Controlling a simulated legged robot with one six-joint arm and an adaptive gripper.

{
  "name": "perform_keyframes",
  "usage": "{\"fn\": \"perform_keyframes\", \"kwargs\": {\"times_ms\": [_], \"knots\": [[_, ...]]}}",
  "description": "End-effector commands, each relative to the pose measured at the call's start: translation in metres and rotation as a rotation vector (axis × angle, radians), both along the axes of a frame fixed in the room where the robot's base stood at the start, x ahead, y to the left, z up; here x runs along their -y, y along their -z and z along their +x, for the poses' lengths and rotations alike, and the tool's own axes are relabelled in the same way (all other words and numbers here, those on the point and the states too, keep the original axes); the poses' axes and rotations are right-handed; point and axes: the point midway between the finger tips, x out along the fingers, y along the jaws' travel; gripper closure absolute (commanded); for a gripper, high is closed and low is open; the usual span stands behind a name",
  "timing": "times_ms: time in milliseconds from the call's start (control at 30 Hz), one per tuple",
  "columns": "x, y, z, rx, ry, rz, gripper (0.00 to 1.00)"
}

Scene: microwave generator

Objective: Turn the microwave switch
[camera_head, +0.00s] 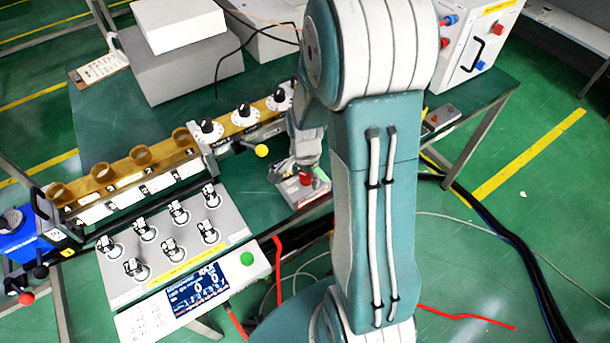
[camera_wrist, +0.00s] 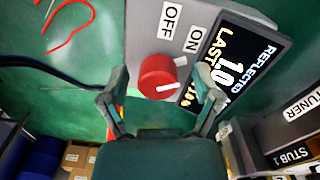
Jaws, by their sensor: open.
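The microwave switch is a round red knob (camera_wrist: 160,76) on a grey panel, in the middle of the wrist view. A white pointer bar crosses its face, lying nearly level in that view. An OFF label (camera_wrist: 172,20) and an ON label (camera_wrist: 195,39) sit above it. In the head view, a red knob (camera_head: 305,178) shows on a small grey box below my gripper (camera_head: 303,150). In the wrist view, my gripper (camera_wrist: 162,82) is open, with its two fingers on either side of the knob. I cannot tell whether they touch it. My arm hides part of the area.
A display (camera_wrist: 228,70) reading REFLECTED stands right beside the knob. The brown rail with black dials (camera_head: 243,115) runs left of my gripper. A control panel with several knobs (camera_head: 175,240) and a green button (camera_head: 247,258) lies in front. Boxes (camera_head: 200,70) stand behind.

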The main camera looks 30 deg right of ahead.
Motion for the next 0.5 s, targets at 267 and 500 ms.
{"fn": "perform_keyframes", "kwargs": {"times_ms": [267, 500], "knots": [[0.0001, -0.0001, 0.0000, 0.000, 0.000, 0.000, 0.59], [0.0001, 0.0000, 0.0001, 0.001, 0.000, 0.000, 1.00]]}}
